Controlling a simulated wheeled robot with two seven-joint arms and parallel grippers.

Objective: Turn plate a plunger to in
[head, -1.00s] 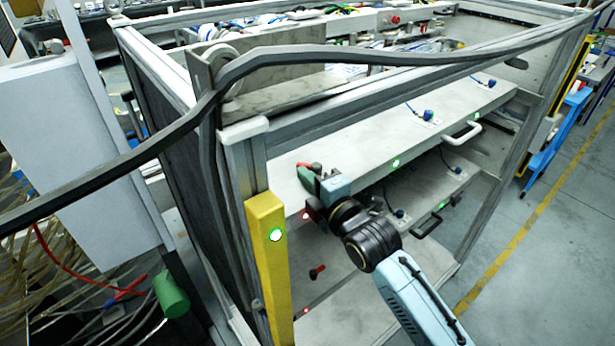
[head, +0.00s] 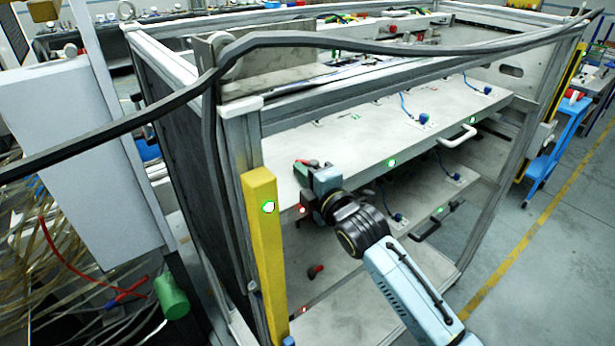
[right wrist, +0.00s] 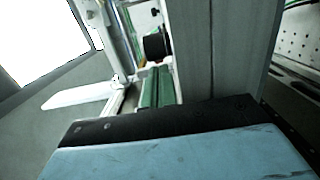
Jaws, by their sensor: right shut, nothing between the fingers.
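A red plunger knob (head: 310,162) shows at the left front corner of the upper plate (head: 370,150), beside a small green part (head: 301,173). My right gripper (head: 309,184) is at this corner, close against the plate's front edge. It is shut and empty. Its fingertips are partly hidden, so I cannot tell whether they touch the plunger. The lower plate has another red-knobbed plunger (head: 316,270) near its left end. I cannot tell which plate is plate a. In the right wrist view, the gripper's blue housing fills the bottom. My left gripper is out of view.
A yellow post (head: 262,260) with a green light stands left of my gripper. A grey frame (head: 255,150) encloses the plates. A dark cable (head: 330,42) crosses above.

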